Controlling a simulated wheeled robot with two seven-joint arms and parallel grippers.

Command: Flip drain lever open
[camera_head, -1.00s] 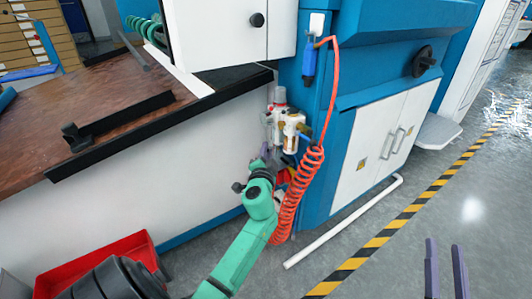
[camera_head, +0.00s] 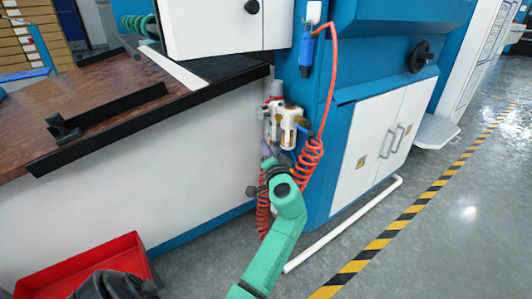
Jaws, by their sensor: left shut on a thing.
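The air filter unit (camera_head: 286,122), with white and clear bowls and brass-coloured fittings, is fixed on the blue machine's left side. My left gripper (camera_head: 267,154) is right under the unit's left bowl, at the end of my green arm. Its purple-grey fingers are small in the view and point up. They are shut on the drain lever, which is too small and too covered by the fingers and wrist to show its angle. My right gripper is out of view.
A coiled orange air hose (camera_head: 310,160) hangs just right of my left wrist, partly behind it. The blue machine (camera_head: 330,125) stands to the right and the white bench side (camera_head: 150,185) to the left. A red bin (camera_head: 85,268) is at lower left. A white pipe (camera_head: 345,225) lies on the floor.

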